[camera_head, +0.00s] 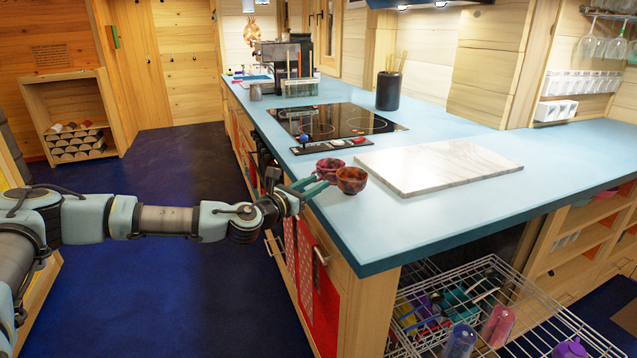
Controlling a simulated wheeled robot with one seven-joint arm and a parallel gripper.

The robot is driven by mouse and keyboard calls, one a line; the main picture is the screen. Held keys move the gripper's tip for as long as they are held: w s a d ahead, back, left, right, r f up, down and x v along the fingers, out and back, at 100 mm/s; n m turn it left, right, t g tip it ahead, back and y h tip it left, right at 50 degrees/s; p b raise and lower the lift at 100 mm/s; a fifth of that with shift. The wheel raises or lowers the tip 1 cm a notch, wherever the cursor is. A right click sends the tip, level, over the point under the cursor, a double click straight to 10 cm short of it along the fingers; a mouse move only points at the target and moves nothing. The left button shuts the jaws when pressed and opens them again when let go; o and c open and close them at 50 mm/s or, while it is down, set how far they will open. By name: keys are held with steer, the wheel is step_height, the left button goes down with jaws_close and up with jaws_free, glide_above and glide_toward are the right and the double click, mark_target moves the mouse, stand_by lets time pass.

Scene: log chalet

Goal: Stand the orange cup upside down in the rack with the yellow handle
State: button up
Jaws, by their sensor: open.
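Two small cups stand close together near the front edge of the blue counter: an orange-brown cup (352,181) and, just behind and left of it, a redder cup (329,166). Both are mottled and look open side up. My gripper (313,186) is open, reaching in from the left at the counter edge. Its green fingers are beside the cups; I cannot tell whether they touch or straddle one. Wire racks are pulled out at the lower right; the nearest (487,265) holds several items. I cannot make out a yellow handle clearly.
A marble board (438,163) lies right of the cups, with the black cooktop (335,120) behind. The front right counter (400,220) is clear.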

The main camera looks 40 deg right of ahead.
steer(key=s+a+b, duration=0.1)
steer(key=a+b, duration=0.1)
steer(key=a, duration=0.7)
steer(key=shift+s+b, duration=0.15)
steer(key=shift+b, duration=0.25)
